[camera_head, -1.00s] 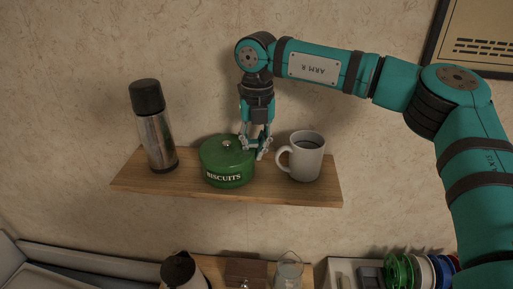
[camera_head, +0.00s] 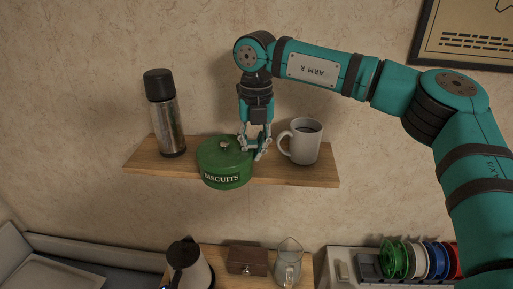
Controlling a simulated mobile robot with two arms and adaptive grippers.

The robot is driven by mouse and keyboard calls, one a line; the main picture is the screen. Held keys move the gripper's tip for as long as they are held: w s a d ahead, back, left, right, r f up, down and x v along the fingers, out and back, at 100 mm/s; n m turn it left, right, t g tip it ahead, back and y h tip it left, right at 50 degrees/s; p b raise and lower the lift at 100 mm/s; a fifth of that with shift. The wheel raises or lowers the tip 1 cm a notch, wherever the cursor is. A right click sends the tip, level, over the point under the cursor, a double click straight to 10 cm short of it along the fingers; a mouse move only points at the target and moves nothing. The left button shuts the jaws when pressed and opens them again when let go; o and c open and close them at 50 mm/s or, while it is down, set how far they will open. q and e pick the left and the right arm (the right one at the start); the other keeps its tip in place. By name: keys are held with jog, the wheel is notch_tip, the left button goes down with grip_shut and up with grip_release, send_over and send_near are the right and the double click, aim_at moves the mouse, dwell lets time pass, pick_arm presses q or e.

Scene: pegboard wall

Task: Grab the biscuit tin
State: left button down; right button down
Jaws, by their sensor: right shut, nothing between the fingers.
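The biscuit tin (camera_head: 224,165) is round and green, with a knobbed lid and "BISCUITS" on its front. It is at the middle of the wooden shelf (camera_head: 296,174) and its lower part covers the shelf's front edge. I cannot tell how much of it rests on the shelf. My right gripper (camera_head: 254,152) points down at the tin's right side, between it and the mug. Its fingers are shut with nothing between them. They look close to or touching the tin's rim. My left gripper is not in view.
A grey mug (camera_head: 305,143) stands close to the right of my right gripper. A steel flask (camera_head: 168,125) with a black cap stands on the shelf's left. Below are a kettle (camera_head: 187,266), a brown box (camera_head: 247,260), a glass jug (camera_head: 288,262) and coloured spools (camera_head: 396,260).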

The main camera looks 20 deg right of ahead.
jog(key=shift+d+f, duration=0.15)
jog(key=shift+f, duration=0.35)
jog(key=c, duration=1.6)
grip_release()
jog(key=shift+o, duration=0.9)
jog(key=shift+w+d, duration=0.1)
jog(key=shift+w, duration=0.1)
jog(key=shift+r, duration=0.1)
notch_tip(320, 180, up, 12)
